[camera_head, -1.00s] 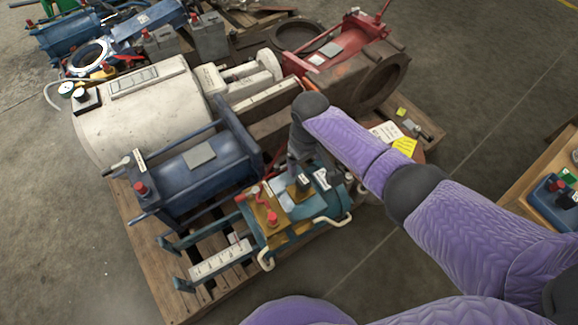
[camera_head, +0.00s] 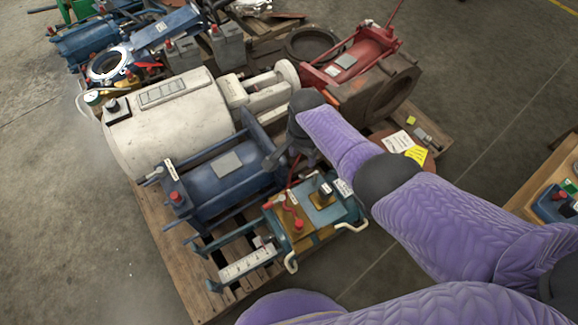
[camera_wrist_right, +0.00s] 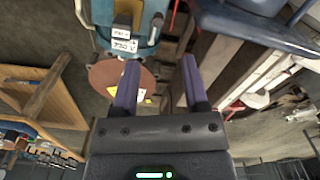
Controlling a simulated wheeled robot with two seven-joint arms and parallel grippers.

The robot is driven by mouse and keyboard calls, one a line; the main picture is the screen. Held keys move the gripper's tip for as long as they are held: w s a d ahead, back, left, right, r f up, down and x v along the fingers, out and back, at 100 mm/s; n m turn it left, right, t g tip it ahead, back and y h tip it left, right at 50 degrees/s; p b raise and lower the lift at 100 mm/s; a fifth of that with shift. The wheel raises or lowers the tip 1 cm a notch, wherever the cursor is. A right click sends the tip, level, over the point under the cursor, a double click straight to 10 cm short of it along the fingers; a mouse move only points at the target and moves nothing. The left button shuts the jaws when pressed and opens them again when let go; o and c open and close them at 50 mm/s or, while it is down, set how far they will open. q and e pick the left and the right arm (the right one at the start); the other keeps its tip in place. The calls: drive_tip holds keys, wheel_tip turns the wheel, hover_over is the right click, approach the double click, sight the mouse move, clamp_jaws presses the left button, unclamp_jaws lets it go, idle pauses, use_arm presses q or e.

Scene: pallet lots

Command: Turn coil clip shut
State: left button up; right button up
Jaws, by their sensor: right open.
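A teal unit (camera_head: 315,212) with yellow-brown plates stands at the pallet's front. On its top are a red hose with red fittings (camera_head: 292,212) and a dark block (camera_head: 322,194) with white labels. In the right wrist view the unit's end (camera_wrist_right: 146,48) shows at the top, with an upside-down label (camera_wrist_right: 124,45) that seems to read COIL. I cannot make out which part is the clip. My right gripper (camera_head: 303,153) is just behind the unit, beside the blue frame. In the wrist view its fingers (camera_wrist_right: 160,62) are apart with nothing between them. My left gripper is out of view.
A blue frame (camera_head: 215,178), a white cylinder (camera_head: 165,130) and a red-brown machine (camera_head: 375,75) crowd the wooden pallet (camera_head: 183,268). A wooden bench (camera_head: 535,195) stands at the right. Bare floor (camera_head: 70,220) lies at the left.

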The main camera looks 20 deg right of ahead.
sight(302, 177)
wheel_tip(302, 177, down, 11)
drive_tip(key=b, duration=0.8)
drive_tip(key=shift+s+d+r, duration=0.1)
drive_tip(key=shift+s+r, duration=0.05)
drive_tip(key=shift+r, duration=0.3)
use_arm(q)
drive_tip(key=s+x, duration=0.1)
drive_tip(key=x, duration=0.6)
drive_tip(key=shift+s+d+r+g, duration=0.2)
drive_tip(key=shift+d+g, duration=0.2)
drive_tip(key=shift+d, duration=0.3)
use_arm(e)
clamp_jaws()
